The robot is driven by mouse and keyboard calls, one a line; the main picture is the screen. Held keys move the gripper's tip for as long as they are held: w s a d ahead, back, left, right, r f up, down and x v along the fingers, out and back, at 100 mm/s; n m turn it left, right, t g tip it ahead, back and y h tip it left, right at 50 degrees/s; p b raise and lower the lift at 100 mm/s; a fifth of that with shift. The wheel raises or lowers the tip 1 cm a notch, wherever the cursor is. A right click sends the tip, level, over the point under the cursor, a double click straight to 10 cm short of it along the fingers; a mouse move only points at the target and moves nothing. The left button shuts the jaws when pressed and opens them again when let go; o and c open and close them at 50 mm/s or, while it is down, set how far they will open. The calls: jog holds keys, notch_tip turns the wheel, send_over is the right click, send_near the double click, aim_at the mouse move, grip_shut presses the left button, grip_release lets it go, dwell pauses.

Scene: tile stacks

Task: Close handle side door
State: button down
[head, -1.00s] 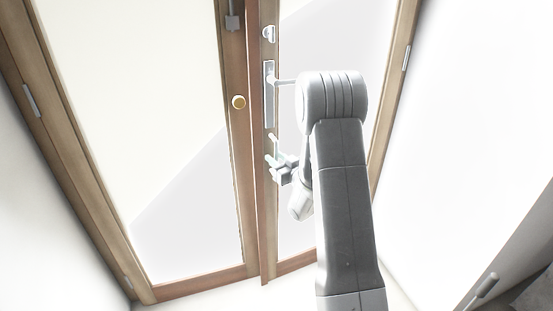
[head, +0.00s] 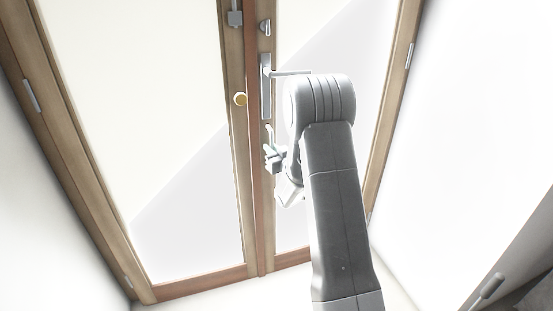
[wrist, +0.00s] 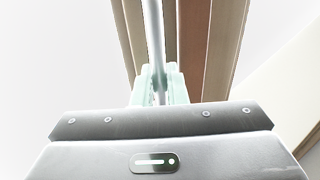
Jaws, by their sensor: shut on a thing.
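The handle side door (head: 252,200) is the right leaf of a wood-framed glass double door. Its stile stands close against the left leaf, looking nearly flush; I cannot tell if it is latched. A metal lever handle (head: 290,73) on a long plate sticks out to the right, partly near my arm. My gripper (head: 271,152) is at the stile below the handle plate. In the wrist view my gripper (wrist: 160,88) has its pale fingers shut around a slim metal bar (wrist: 154,40), with wooden stiles behind. I cannot tell which part of the door this bar is.
A small lock fitting (head: 264,28) sits above the handle plate. White walls stand on both sides. A dark object with a grey handle (head: 488,288) is at the lower right.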

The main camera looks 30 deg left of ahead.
jog(key=shift+d, duration=0.1)
jog(key=c, duration=1.6)
grip_release()
jog(key=shift+w+d, duration=0.1)
jog(key=shift+o, duration=0.2)
jog(key=v, duration=1.4)
jog(key=shift+a, duration=0.25)
